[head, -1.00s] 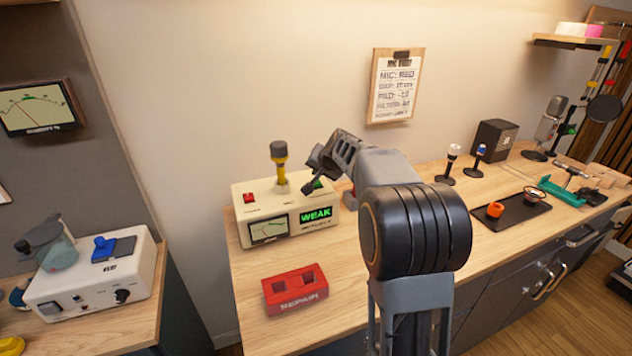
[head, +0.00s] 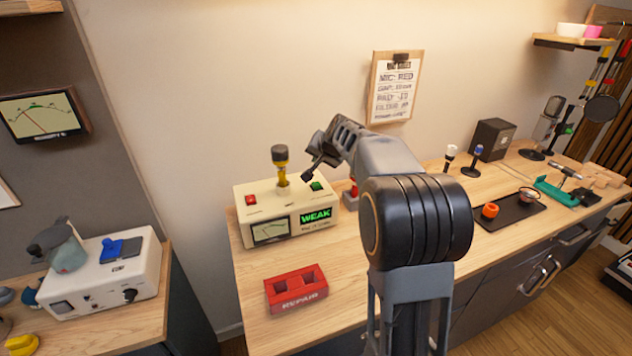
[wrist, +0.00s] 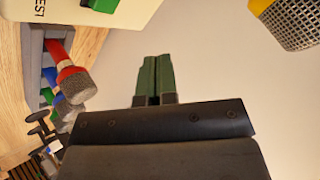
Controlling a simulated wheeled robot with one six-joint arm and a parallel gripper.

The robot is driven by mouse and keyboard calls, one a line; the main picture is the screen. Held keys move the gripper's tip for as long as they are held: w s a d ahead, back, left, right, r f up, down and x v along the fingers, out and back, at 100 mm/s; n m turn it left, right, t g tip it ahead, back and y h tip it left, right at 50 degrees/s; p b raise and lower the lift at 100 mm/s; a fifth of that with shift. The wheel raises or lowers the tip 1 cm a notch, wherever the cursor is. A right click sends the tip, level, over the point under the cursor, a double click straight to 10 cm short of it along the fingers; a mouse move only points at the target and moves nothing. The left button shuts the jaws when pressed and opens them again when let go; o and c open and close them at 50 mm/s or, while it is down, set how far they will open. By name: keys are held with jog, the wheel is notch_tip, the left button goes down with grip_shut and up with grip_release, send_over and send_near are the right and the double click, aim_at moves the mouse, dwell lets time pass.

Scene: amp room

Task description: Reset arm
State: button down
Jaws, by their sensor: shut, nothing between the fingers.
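My gripper (head: 308,168) is raised over the bench beside the cream tester box (head: 258,212), whose screen reads WEAK. In the wrist view its two green fingertips (wrist: 152,80) are together with nothing between them. A yellow microphone with a dark head (head: 281,165) stands upright in the top of the tester, left of my gripper and apart from it. The microphone's mesh head also shows at the upper right of the wrist view (wrist: 290,22). A red microphone (wrist: 74,82) stands in a grey holder in the wrist view; my arm partly hides it in the head view.
A red open-topped REPAIR box (head: 296,290) sits at the bench front. A black tray (head: 508,212) with an orange ring lies to the right. A white machine (head: 100,275) stands on the left bench. A clipboard (head: 393,85) hangs on the wall.

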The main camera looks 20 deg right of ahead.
jog(key=shift+f, duration=0.1)
jog(key=n+g, duration=0.1)
jog(key=g, duration=0.1)
send_over(317, 197)
jog(key=w+d, duration=0.1)
jog(key=d, duration=0.1)
jog(key=f, duration=0.4)
jog(key=shift+w+a+f, duration=0.15)
jog(key=shift+w+a, duration=0.05)
jog(key=shift+n+g, duration=0.4)
jog(key=shift+g, duration=0.3)
jog(key=s, duration=0.1)
jog(key=s+f, duration=0.1)
jog(key=s+a+f, duration=0.1)
jog(key=s, duration=0.1)
jog(key=shift+a, duration=0.1)
jog(key=s+a+f+n+g, duration=0.1)
jog(key=s+a+n, duration=0.2)
jog(key=s, duration=0.9)
jog(key=s+a+f+n+g+h, duration=0.1)
jog(key=s+a+n, duration=0.2)
jog(key=s, duration=1)
jog(key=shift+a, duration=1.6)
